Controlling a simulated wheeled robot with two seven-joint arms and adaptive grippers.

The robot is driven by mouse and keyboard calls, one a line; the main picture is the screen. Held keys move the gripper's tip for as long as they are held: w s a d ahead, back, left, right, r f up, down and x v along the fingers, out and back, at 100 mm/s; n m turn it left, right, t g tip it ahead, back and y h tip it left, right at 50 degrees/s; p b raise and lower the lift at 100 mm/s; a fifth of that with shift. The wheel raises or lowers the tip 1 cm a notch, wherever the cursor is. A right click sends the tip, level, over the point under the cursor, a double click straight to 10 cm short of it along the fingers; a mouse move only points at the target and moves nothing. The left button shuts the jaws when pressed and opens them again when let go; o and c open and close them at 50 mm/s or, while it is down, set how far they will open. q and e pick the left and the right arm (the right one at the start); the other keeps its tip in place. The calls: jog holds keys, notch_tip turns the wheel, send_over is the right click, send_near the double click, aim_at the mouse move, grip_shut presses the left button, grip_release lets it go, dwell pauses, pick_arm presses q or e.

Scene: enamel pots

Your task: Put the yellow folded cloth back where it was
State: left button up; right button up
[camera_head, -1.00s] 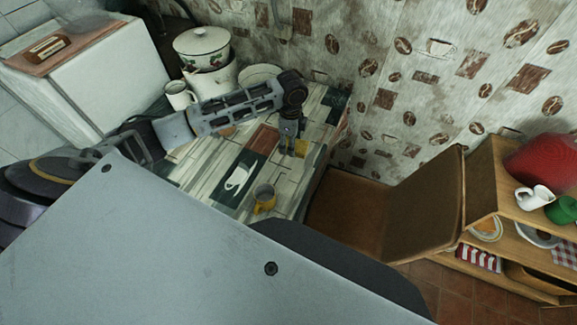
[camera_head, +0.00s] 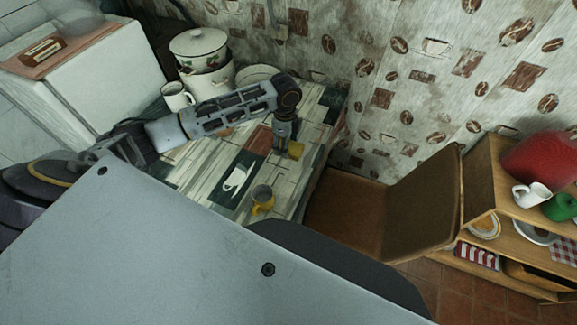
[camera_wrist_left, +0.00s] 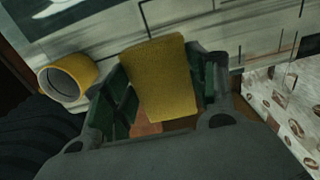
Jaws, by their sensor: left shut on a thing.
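The yellow folded cloth (camera_head: 296,150) shows at the tip of my left gripper (camera_head: 284,149), near the table's right end. In the left wrist view the cloth (camera_wrist_left: 160,82) is a flat yellow block between the two dark fingers, which are shut on it. It is over the patterned table; whether its lower edge touches the tabletop I cannot tell. My right gripper is not in view.
A yellow mug (camera_head: 263,197) stands on the table (camera_head: 205,178) near its front edge, close to the left finger in the wrist view. Enamel pots (camera_head: 203,52) and a white mug (camera_head: 176,97) stand at the back left. A brown chair (camera_head: 345,212) is right of the table.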

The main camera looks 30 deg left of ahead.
pick_arm(q)
send_over(286, 166)
jog(key=shift+f, duration=3.1)
jog(key=shift+f, duration=0.1)
jog(key=shift+f, duration=1.75)
jog(key=shift+f, duration=0.1)
jog(key=o, duration=1)
notch_tip(286, 166, up, 12)
jog(key=shift+r, duration=0.1)
